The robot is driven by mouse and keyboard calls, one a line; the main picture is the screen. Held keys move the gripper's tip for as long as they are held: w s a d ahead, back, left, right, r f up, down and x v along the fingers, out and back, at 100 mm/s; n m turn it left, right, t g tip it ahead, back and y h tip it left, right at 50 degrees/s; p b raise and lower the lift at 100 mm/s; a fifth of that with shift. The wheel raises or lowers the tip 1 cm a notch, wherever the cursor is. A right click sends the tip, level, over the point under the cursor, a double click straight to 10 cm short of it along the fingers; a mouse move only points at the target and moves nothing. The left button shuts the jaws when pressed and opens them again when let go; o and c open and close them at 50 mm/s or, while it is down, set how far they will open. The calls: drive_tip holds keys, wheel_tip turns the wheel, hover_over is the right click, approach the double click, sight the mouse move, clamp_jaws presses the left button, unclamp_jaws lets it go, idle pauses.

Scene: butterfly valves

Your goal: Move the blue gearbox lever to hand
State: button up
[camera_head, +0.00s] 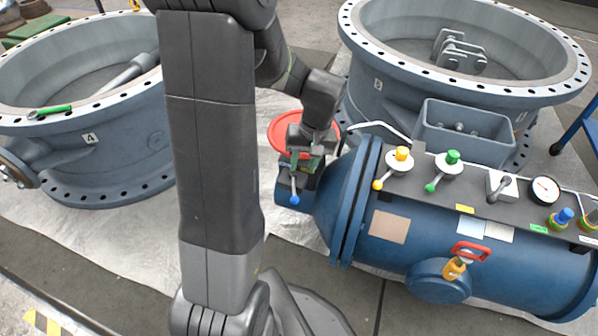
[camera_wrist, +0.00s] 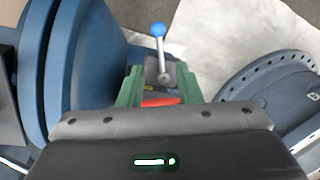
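The blue gearbox lever (camera_head: 294,190) is a short grey rod with a blue ball knob, beside the left end of the blue vessel. In the wrist view the lever (camera_wrist: 160,48) stands at top centre, its knob away from me and its grey pivot nearer. My gripper (camera_head: 303,163) is over the pivot end of the lever in the head view. In the wrist view my gripper (camera_wrist: 159,86) has its green fingers apart, with the pivot end seen between them or just beyond. I cannot tell whether they touch. The gearbox body is mostly hidden.
A red handwheel (camera_head: 281,133) is right behind my gripper. The blue vessel (camera_head: 418,235) lies to the right, with yellow-knobbed (camera_head: 402,155) and green-knobbed (camera_head: 451,158) levers and a gauge (camera_head: 545,189). Large flanged valve bodies stand at left (camera_head: 95,150) and back right (camera_head: 376,108).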

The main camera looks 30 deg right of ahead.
drive_tip(key=shift+s+d+r+p, duration=0.1)
drive_tip(key=shift+d+r+p, duration=0.1)
drive_tip(key=shift+r, duration=0.7)
drive_tip(key=shift+s+d+r+p, duration=0.1)
drive_tip(key=shift+r+p, duration=0.05)
drive_tip(key=shift+r, duration=0.7)
drive_tip(key=shift+c, duration=0.2)
